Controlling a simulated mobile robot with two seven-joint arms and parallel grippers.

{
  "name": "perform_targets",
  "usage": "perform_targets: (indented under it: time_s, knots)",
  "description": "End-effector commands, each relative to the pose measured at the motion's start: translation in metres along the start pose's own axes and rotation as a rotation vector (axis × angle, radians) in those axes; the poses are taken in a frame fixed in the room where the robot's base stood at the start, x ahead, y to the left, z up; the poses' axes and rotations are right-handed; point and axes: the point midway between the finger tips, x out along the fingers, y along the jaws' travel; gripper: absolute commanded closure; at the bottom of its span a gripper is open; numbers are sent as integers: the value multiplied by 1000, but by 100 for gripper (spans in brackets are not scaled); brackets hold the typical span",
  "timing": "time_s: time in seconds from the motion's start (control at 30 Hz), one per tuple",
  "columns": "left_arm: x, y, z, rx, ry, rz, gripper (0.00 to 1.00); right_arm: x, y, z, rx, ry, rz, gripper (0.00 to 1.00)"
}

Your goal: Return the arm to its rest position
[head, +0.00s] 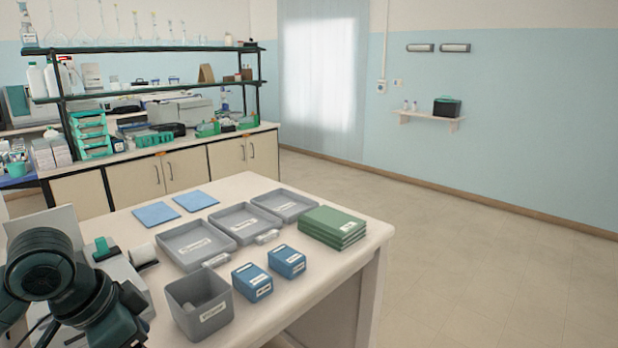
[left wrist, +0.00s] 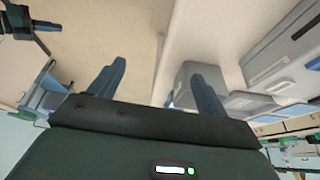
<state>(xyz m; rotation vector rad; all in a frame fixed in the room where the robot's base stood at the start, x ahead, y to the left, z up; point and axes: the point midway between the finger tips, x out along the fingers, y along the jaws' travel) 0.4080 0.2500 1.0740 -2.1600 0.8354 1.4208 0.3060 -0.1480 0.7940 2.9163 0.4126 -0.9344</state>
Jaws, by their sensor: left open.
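My left arm fills the lower left corner of the head view, dark green and black with round joints. Its gripper fingers cannot be made out in that view. In the left wrist view my left gripper (left wrist: 156,86) has its two dark blue fingers spread apart, with nothing between them. Past the fingers lie pale floor and the white table's side, seen tilted. Grey containers (left wrist: 198,72) appear beyond the right-hand finger; whether it touches them cannot be told. My right gripper does not show in the head view.
The white table (head: 128,232) holds grey trays (head: 241,236), a grey bin (head: 184,321), blue boxes (head: 252,296), green boxes (head: 318,239) and blue sheets (head: 157,214). A device with a green part (head: 103,246) stands beside my arm. Open floor (head: 480,270) lies right.

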Motion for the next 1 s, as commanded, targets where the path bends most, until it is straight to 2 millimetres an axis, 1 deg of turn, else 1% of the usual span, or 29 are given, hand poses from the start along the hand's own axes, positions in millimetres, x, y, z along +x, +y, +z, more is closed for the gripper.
perform_targets:
  time_s: [0.03, 0.07, 0.1, 0.17, 0.2, 0.3, 0.4, 0.5, 0.6, 0.67, 0.83, 0.9, 1.0]
  knots:
    - [22, 13, 3, -2, 6, 18, 23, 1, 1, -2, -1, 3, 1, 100]
    - [33, 19, 5, -7, 12, 19, 23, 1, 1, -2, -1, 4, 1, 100]
    - [49, 29, 8, -15, 22, 21, 23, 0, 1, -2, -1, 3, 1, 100]
    - [72, 43, 14, -40, 38, 21, 23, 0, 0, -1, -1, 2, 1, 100]
    - [85, 54, 20, -62, 47, 19, 23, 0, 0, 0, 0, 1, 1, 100]
    - [114, 78, 38, -140, 62, 2, 23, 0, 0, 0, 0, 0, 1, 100]
    - [134, 99, 60, -234, 58, -30, 23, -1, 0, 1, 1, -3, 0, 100]
    - [145, 114, 85, -324, 36, -70, 23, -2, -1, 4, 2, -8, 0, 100]
    - [150, 126, 110, -404, -1, -112, 23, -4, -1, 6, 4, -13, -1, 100]
    - [152, 133, 124, -449, -26, -137, 23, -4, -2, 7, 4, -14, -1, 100]
    - [150, 151, 169, -565, -120, -215, 23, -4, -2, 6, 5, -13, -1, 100]
    - [166, 143, 157, -532, -47, -223, 23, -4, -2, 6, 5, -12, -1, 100]
    - [184, 140, 148, -511, 35, -230, 23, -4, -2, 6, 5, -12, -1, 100]
